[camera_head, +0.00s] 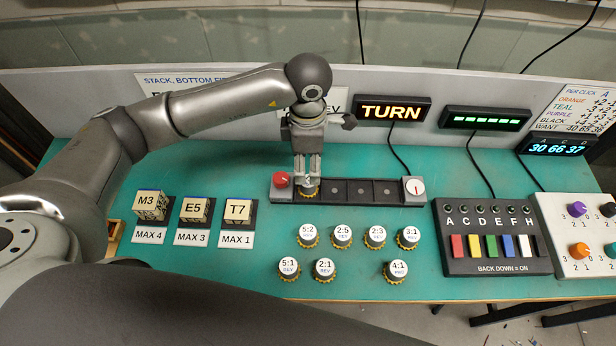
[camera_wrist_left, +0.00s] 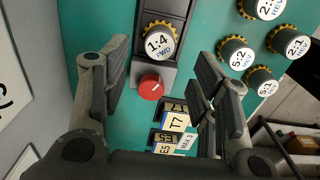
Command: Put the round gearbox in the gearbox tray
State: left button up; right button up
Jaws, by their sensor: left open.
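The gearbox tray (camera_head: 338,203) is a long dark holder with a red knob (camera_head: 281,180) at its left end and a white dial (camera_head: 415,187) at its right end. A round gearbox (camera_head: 309,194) with a golden toothed rim sits in the tray's leftmost place. In the left wrist view this gearbox (camera_wrist_left: 158,40) reads 1:4 FWD. The other tray places look empty. My left gripper (camera_head: 308,180) points down just above this gearbox. In the left wrist view its fingers (camera_wrist_left: 162,62) are apart with nothing held between them. My right gripper is not in view.
Several loose round gearboxes, such as 2:5 (camera_head: 342,234) and 4:1 (camera_head: 398,269), stand in front of the tray. Lettered blocks, including T7 (camera_head: 238,211), stand at left. A switch box (camera_head: 480,265) is at right. A lit TURN sign (camera_head: 391,111) stands behind.

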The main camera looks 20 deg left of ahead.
aim_at(308, 181)
pick_arm(q)
jog(key=shift+r+b, duration=0.35)
jog(key=shift+r, duration=1.65)
